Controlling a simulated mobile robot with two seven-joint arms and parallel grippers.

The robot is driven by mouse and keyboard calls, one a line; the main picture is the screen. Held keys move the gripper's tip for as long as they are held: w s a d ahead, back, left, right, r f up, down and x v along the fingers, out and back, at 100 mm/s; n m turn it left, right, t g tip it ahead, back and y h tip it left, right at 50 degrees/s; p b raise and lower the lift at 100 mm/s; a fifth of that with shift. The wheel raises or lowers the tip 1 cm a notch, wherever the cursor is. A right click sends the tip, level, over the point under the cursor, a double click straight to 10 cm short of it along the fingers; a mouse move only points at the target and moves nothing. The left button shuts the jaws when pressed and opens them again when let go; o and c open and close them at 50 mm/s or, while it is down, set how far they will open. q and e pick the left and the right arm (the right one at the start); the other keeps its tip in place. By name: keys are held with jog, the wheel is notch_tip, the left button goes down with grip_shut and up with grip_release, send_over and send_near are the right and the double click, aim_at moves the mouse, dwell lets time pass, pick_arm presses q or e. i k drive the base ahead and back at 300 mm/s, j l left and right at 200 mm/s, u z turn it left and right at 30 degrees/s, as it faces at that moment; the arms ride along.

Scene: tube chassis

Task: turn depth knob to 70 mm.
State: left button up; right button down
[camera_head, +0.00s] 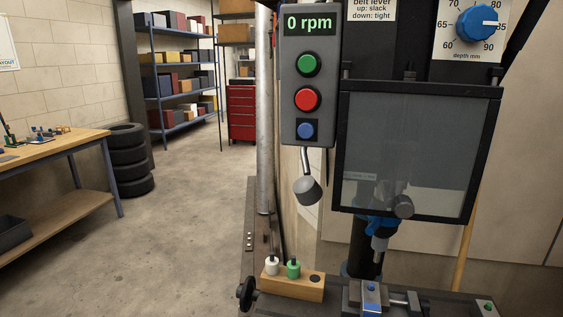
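The blue depth knob (476,23) is at the top right, on a white dial plate (439,52) marked "depth mm". The top of the plate is cut off by the picture edge. Neither of my grippers is in view, and nothing touches the knob.
Below the dial is a clear guard (405,150) in a black frame. Left of it hangs a grey control box (308,120) with green, red and blue buttons and a "0 rpm" display. A vise (372,297) is below. Open floor lies left, with a workbench (90,138) and stacked tyres (130,160).

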aim_at(477, 23)
jog(key=l+u, duration=0.15)
jog(key=l, duration=0.4)
jog(key=l+u, duration=0.1)
jog(key=l, duration=0.5)
jog(key=k+l+u, duration=0.15)
jog(key=l, duration=0.4)
jog(key=l+u, duration=0.15)
jog(key=l, duration=0.4)
jog(key=k+j, duration=0.1)
jog(key=j+z, duration=0.05)
